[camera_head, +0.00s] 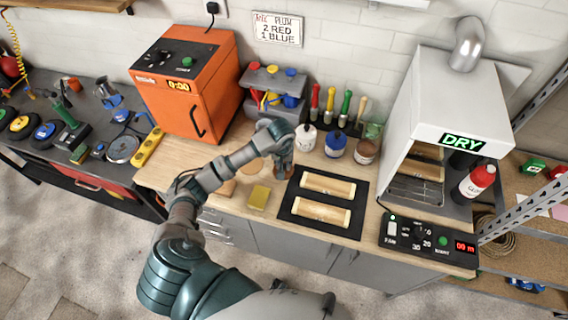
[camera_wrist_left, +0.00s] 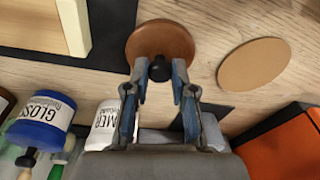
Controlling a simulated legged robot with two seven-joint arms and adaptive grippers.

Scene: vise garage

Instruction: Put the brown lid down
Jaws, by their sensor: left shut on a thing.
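The brown lid (camera_wrist_left: 150,38) is a round reddish-brown disc with a black knob (camera_wrist_left: 159,69). My left gripper (camera_wrist_left: 160,78) is shut on the knob, with a blue-grey finger on each side. In the head view my left gripper (camera_head: 281,158) is over the back of the wooden bench, left of the white jar (camera_head: 306,138); the lid is mostly hidden there by the gripper. I cannot tell whether the lid touches the bench top. A flat tan disc (camera_wrist_left: 254,64) lies on the wood beside the lid, apart from it. My right gripper is not in view.
A black mat (camera_head: 286,208) with two wooden pieces lies in front. A yellow block (camera_head: 259,197) sits left of it. The blue jar (camera_head: 336,144) and brown jar (camera_head: 365,151) stand behind. The orange oven (camera_head: 190,88) is left, the drying box (camera_head: 440,115) right.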

